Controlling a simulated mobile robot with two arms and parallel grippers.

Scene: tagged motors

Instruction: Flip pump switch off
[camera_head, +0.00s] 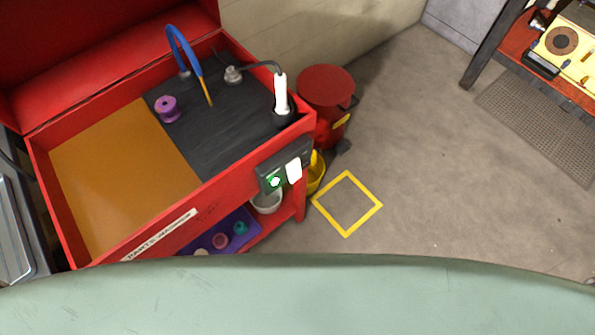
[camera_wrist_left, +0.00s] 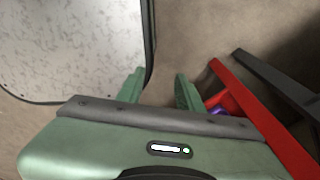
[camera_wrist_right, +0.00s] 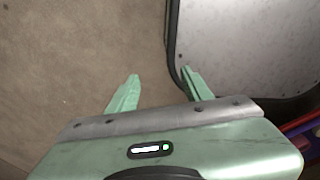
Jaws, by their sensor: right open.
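The pump switch is on a dark switch panel (camera_head: 284,164) on the front right of the red parts washer (camera_head: 235,182). The panel shows a lit green round part (camera_head: 275,181) and a white part (camera_head: 294,170) beside it. Which of them is the switch lever, and its position, I cannot tell. My left gripper (camera_wrist_left: 158,88) is open and empty in the left wrist view, above the floor. My right gripper (camera_wrist_right: 162,77) is open and empty in the right wrist view, also above the floor. Neither gripper shows in the head view.
The washer holds a blue hose (camera_head: 184,50), a purple spool (camera_head: 167,108) and a white-handled brush (camera_head: 281,93). A red can (camera_head: 326,96) and a yellow bucket (camera_head: 316,172) stand right of it. A yellow floor square (camera_head: 347,203) lies on open floor.

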